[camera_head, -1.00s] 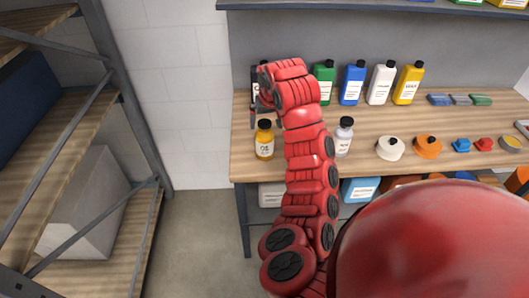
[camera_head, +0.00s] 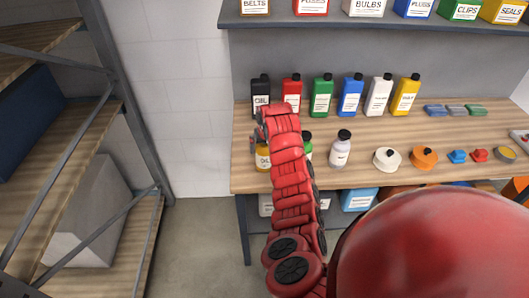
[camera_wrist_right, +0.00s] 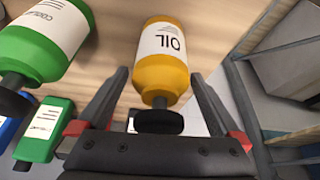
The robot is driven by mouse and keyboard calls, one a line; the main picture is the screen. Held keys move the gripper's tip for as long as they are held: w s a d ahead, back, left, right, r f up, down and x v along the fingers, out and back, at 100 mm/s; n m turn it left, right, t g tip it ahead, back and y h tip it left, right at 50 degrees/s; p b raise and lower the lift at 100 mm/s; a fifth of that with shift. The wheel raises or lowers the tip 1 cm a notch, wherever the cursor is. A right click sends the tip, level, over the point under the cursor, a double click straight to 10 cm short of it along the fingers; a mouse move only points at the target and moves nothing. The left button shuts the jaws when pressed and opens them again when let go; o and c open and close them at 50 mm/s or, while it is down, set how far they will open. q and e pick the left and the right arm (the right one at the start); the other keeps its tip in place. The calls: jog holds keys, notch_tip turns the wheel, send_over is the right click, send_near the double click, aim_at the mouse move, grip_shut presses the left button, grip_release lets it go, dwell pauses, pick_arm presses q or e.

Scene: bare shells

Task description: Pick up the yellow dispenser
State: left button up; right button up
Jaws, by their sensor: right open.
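The yellow dispenser is a small bottle with a black cap and a white label. In the head view the yellow dispenser (camera_head: 262,157) stands near the workbench's left end, partly hidden by my right arm. In the right wrist view the yellow dispenser (camera_wrist_right: 163,72) reads "OIL", its black cap towards the palm. My right gripper (camera_wrist_right: 160,80) is open, with one finger on each side of the bottle and visible gaps between. In the head view my right gripper (camera_head: 256,135) is at the bottle's top. My left gripper is not in view.
A green bottle (camera_wrist_right: 45,45) stands close beside the dispenser; a white bottle (camera_head: 340,152) is farther right. A row of larger bottles, including another yellow one (camera_head: 405,96), lines the back of the workbench (camera_head: 350,125). A shelving rack (camera_head: 120,110) stands left.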

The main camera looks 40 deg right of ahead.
jog(key=shift+w+f, duration=0.15)
jog(key=shift+f, duration=0.5)
grip_shut()
